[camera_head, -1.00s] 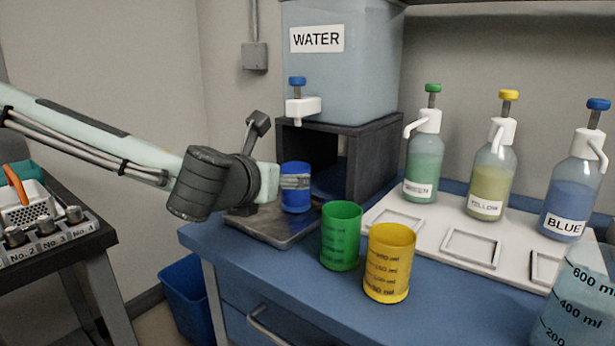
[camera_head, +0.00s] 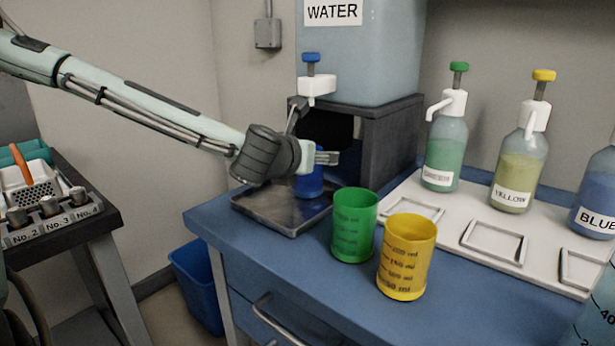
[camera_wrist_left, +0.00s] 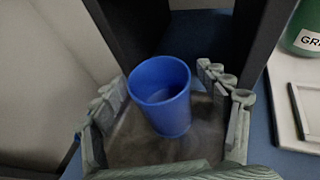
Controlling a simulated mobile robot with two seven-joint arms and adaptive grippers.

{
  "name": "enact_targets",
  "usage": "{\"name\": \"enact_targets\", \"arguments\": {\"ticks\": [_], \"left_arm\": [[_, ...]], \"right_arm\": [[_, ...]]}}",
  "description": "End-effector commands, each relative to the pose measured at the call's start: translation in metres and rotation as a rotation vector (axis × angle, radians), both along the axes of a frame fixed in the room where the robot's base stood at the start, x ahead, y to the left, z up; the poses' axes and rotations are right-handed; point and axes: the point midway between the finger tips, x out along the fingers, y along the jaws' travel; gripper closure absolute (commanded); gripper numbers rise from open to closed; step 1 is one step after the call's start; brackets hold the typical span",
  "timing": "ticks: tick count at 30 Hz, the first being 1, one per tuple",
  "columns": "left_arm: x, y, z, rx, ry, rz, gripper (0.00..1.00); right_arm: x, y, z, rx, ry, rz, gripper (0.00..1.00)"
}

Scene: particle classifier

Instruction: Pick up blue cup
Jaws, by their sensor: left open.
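The blue cup (camera_head: 309,184) stands upright on the dark metal tray (camera_head: 262,213) under the water tap. In the head view my left gripper (camera_head: 328,158) hides part of it. In the left wrist view the blue cup (camera_wrist_left: 163,98) is whole, and its open top shows. My left gripper (camera_wrist_left: 168,105) is open, with one finger on each side of the cup and a visible gap on both sides. My right gripper is not in view.
A green cup (camera_head: 353,226) and a yellow cup (camera_head: 407,258) stand in front and to the right. The water tank (camera_head: 365,55) sits on a dark stand (camera_head: 390,140) behind. Pump bottles stand on a white rack (camera_head: 440,240) at right.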

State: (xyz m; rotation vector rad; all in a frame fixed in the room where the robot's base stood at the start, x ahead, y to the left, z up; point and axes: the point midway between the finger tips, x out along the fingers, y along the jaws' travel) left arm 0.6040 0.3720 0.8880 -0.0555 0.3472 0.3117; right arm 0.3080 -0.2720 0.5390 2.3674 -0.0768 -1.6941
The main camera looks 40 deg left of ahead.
Motion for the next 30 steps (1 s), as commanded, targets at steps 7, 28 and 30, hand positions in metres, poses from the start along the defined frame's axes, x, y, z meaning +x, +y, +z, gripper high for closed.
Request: {"name": "enact_targets", "arguments": {"ticks": [7, 28, 30], "left_arm": [[0.0006, -0.0001, 0.0000, 0.000, 0.000, -0.001, 0.29], [0.0005, -0.0002, 0.0009, 0.000, -0.001, -0.001, 0.89], [0.0005, -0.0002, 0.0018, 0.001, -0.002, -0.001, 0.89]], "right_arm": [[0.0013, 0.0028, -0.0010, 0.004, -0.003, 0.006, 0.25], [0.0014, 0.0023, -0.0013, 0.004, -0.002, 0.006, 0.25], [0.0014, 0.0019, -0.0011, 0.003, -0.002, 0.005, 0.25]]}}
